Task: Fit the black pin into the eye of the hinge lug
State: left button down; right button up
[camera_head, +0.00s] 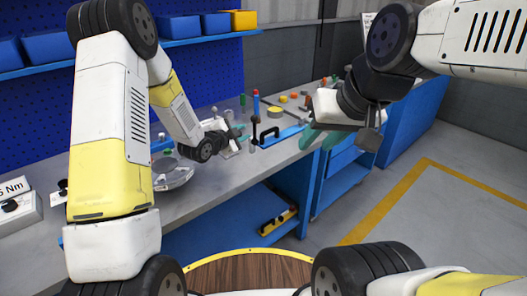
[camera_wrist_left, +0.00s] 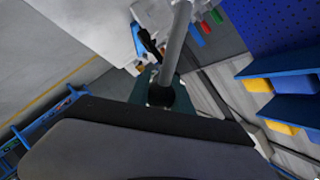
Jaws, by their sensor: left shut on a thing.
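My left gripper (camera_head: 238,138) is over the bench, low and small in the head view. In the left wrist view its teal fingers (camera_wrist_left: 160,88) are shut around a dark round piece, apparently the black pin (camera_wrist_left: 161,96). A grey rod (camera_wrist_left: 178,40) runs up from that spot; I cannot tell whether it is part of the pin. A clear or shiny flanged shell (camera_head: 173,175) lies on the bench to the left of this gripper. I cannot make out the hinge lug or its eye. My right gripper (camera_head: 322,138) has teal fingers apart, empty, in front of the bench edge.
The grey bench (camera_head: 213,190) holds a dark upright post (camera_head: 254,130), a red and blue piece (camera_head: 256,103), a blue tray with a black handle (camera_head: 270,134) and several small coloured parts. Blue and yellow bins (camera_head: 243,20) sit on a shelf behind. Open floor is at the right.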

pick_arm(q)
jog(key=s+d+f+m+g+h, duration=0.3)
jog(key=d+f+m, duration=0.4)
jog(key=m, duration=0.5)
notch_tip(320, 180, down, 3)
jog(key=shift+s+r+g, duration=0.1)
jog(key=shift+s+g, duration=0.35)
jog(key=shift+g, duration=0.25)
jog(key=shift+a, duration=0.15)
jog(key=shift+w+a, duration=0.8)
jog(key=shift+w, duration=0.35)
jog(key=shift+w+a, duration=0.8)
jog(key=shift+w, duration=0.35)
jog(key=shift+w+a, duration=0.85)
jog(key=shift+w, duration=0.3)
jog(key=shift+w+a, duration=0.9)
jog(key=shift+w, duration=0.3)
jog(key=shift+w+a, duration=0.85)
jog(key=shift+w, duration=0.3)
jog(key=c, duration=1.1)
grip_release()
jog(key=shift+v, duration=3.9)
